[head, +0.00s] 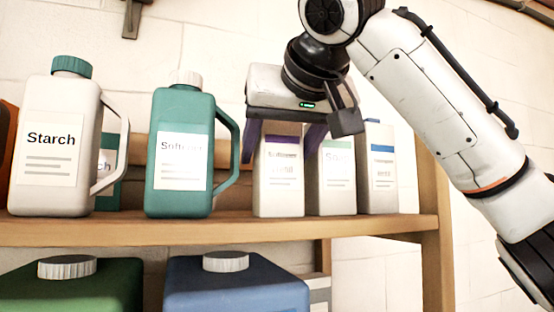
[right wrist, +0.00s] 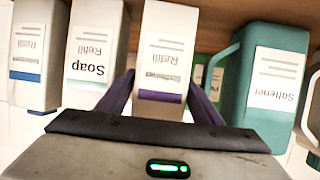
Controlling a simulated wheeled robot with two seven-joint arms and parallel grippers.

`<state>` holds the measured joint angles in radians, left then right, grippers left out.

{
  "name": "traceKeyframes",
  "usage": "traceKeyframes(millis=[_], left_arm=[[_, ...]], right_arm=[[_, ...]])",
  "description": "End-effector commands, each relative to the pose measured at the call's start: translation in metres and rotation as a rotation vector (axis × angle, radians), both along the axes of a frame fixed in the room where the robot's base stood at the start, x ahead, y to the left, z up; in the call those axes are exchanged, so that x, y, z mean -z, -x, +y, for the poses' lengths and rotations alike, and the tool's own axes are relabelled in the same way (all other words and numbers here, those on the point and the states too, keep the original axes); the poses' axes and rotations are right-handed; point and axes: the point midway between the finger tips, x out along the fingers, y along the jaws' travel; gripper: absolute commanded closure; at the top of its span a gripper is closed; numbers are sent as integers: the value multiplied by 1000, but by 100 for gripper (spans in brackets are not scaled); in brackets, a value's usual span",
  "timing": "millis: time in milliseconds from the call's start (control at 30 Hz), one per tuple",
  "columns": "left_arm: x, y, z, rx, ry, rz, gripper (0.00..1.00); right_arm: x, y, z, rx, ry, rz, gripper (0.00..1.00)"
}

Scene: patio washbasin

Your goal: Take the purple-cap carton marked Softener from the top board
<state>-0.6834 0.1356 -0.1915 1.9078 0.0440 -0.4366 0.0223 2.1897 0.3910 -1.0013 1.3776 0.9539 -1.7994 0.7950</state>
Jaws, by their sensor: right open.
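The purple-cap carton (head: 279,190) stands upright on the top board (head: 240,228). It is pale, with a purple band at its top and a label reading Softener; its top is hidden behind my gripper. My right gripper (head: 279,150) is open above it, fingers pointing down, one on each side of the carton's upper part. In the right wrist view, which is upside down, the carton (right wrist: 165,58) lies between the two purple fingers of the gripper (right wrist: 162,82), with no clear contact. My left gripper is not in view.
A green-banded Soap carton (head: 337,190) stands close right of it, then a blue-banded carton (head: 381,180). A teal Softener jug (head: 181,125) and a white Starch jug (head: 52,120) stand to the left. A wooden post (head: 434,200) bounds the right end. Large containers (head: 237,285) sit below.

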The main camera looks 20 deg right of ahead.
Motion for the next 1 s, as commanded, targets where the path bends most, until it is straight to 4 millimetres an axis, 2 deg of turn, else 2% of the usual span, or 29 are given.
traceKeyframes(millis=[167, 467, 767, 1000], left_arm=[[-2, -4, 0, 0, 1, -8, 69], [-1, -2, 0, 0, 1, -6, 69], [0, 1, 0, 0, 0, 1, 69], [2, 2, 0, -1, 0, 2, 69]], right_arm=[[0, 0, 0, 0, 0, -1, 42], [0, 0, 0, 0, 0, -1, 92], [-4, 1, 0, 0, -2, -7, 92], [-19, 1, 1, 0, -4, -8, 92]])
